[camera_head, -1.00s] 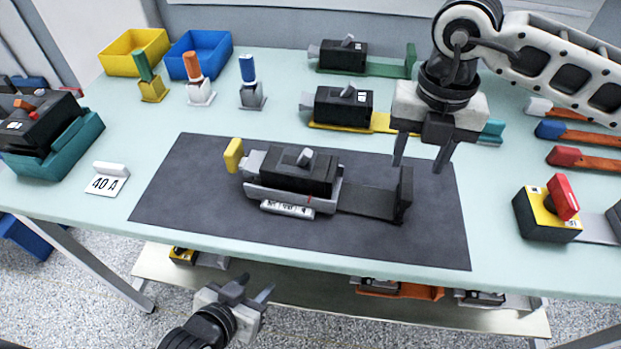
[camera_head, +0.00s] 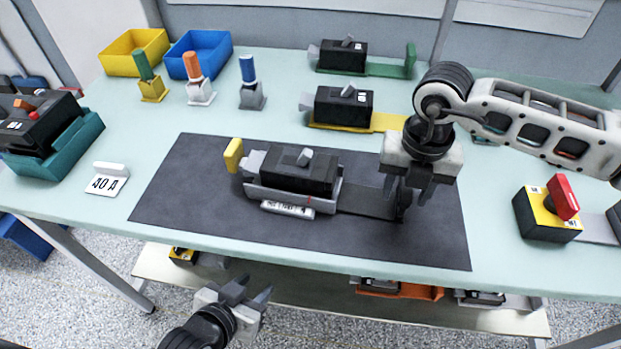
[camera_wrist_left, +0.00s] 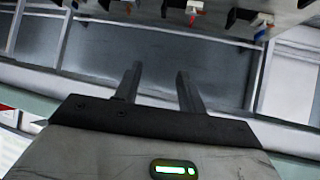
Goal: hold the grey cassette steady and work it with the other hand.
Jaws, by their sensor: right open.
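The grey cassette (camera_head: 262,193) lies on the dark mat with a black breaker body (camera_head: 313,174) in it. A yellow block (camera_head: 233,155) stands at its left end, and a flat dark plate (camera_head: 362,203) runs out to the right. My right gripper (camera_head: 412,205) is open, pointing down at the plate's upright right end, which it largely hides; I cannot tell whether it touches. My left gripper (camera_head: 256,284) is open and empty, low in front of the table's front edge, apart from the cassette. Its two spread fingers show in the left wrist view (camera_wrist_left: 160,78).
Two similar breakers, with a green plate (camera_head: 385,70) and a yellow plate (camera_head: 388,122), lie behind the mat (camera_head: 400,250). A red-handled switch box (camera_head: 548,215) is right, a teal holder (camera_head: 72,150) left. A 40 A sign (camera_head: 107,184) stands left of the mat.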

